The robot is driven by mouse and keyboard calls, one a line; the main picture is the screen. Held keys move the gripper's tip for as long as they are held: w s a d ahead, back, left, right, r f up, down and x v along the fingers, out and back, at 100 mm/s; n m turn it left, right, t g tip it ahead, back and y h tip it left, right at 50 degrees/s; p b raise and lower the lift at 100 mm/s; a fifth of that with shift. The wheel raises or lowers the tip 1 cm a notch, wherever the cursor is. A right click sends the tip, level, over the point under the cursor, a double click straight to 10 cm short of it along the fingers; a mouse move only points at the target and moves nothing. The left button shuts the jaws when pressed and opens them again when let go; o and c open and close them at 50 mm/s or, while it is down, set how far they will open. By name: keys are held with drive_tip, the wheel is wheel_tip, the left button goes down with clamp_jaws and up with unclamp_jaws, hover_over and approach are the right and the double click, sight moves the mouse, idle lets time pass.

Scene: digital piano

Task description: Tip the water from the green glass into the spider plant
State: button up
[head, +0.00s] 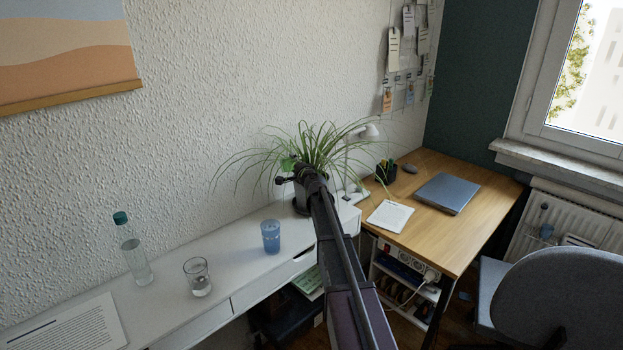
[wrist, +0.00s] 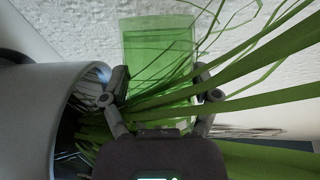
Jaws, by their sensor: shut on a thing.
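My gripper (head: 289,181) is at the spider plant (head: 322,147), among its leaves. In the wrist view, my gripper (wrist: 160,80) is shut on the green glass (wrist: 158,48), with one finger on each side. The glass shows in the head view as a small green patch (head: 287,163), partly hidden by gripper and leaves. The wrist view is turned on its side; against the pale pot (wrist: 38,120), the glass looks tipped well over, just above the rim. Leaves (wrist: 250,70) cross in front of the glass. I cannot tell how much water is in it.
On the white piano top (head: 240,262) stand a blue glass (head: 270,237), a clear glass (head: 198,278) and a bottle (head: 134,258). A wooden desk (head: 447,232) at the right holds a laptop (head: 447,194), papers (head: 390,216) and a pen holder (head: 386,172).

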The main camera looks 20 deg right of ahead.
drive_tip(key=shift+s+d+r+m, duration=0.15)
drive_tip(key=shift+r+m, duration=0.15)
drive_tip(key=shift+m, duration=0.2)
idle(1.1)
drive_tip(key=shift+a+f+n, duration=0.2)
drive_tip(key=shift+f+n, duration=0.05)
drive_tip(key=shift+n, duration=0.45)
drive_tip(key=shift+w+a+r+n+g+p, duration=0.2)
drive_tip(key=shift+n+g+p, duration=0.3)
drive_tip(key=shift+n+p, duration=0.35)
drive_tip(key=shift+r+n+h+p, duration=0.3)
drive_tip(key=shift+n+p, duration=0.05)
drive_tip(key=shift+p, duration=0.35)
